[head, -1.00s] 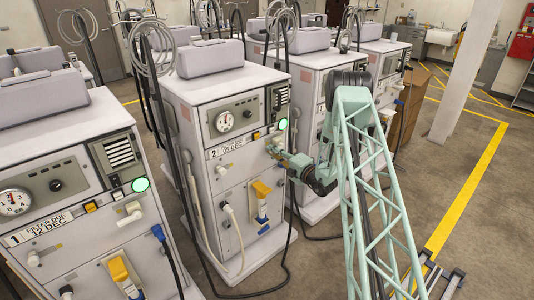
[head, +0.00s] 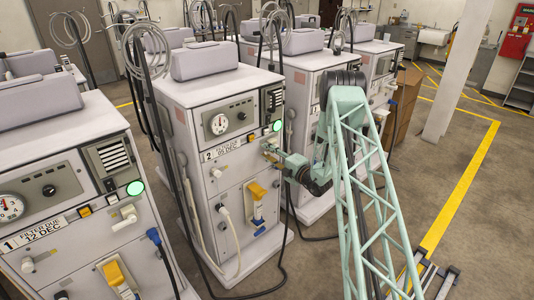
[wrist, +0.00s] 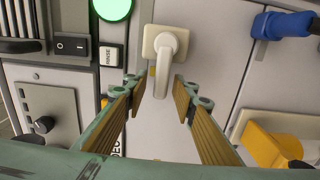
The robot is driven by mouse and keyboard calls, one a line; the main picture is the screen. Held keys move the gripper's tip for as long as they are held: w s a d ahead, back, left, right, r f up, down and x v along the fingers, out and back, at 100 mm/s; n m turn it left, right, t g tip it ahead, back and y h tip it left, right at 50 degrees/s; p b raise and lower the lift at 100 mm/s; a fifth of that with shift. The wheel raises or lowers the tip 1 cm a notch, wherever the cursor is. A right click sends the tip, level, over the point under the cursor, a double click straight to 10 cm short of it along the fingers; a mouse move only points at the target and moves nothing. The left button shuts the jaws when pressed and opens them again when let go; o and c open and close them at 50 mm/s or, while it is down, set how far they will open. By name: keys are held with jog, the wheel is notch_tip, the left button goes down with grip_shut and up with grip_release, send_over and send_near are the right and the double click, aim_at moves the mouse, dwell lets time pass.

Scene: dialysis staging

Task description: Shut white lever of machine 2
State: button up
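Machine 2 (head: 222,185) is a white cabinet with a "2" label, a round gauge and a lit green lamp, left of centre in the head view. Its white lever (wrist: 168,55) shows in the wrist view on a square cream mount, its handle hanging down towards the picture's bottom. My gripper (wrist: 155,85) is open, with one fingertip on each side of the lever's handle and gaps visible on both sides. In the head view my gripper (head: 270,150) is at the machine's front just below the green lamp and largely hides the lever.
A yellow lever (head: 257,200) sits lower on machine 2. A blue connector (wrist: 282,25) is right of the white lever in the wrist view. A rocker switch (wrist: 71,45) is to the left. Machine 1 (head: 60,180) stands at left, and another machine (head: 310,75) stands behind. Floor at right is open.

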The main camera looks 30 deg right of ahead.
jog(key=shift+s, duration=0.1)
jog(key=v, duration=1.2)
dwell(0.4)
dwell(0.5)
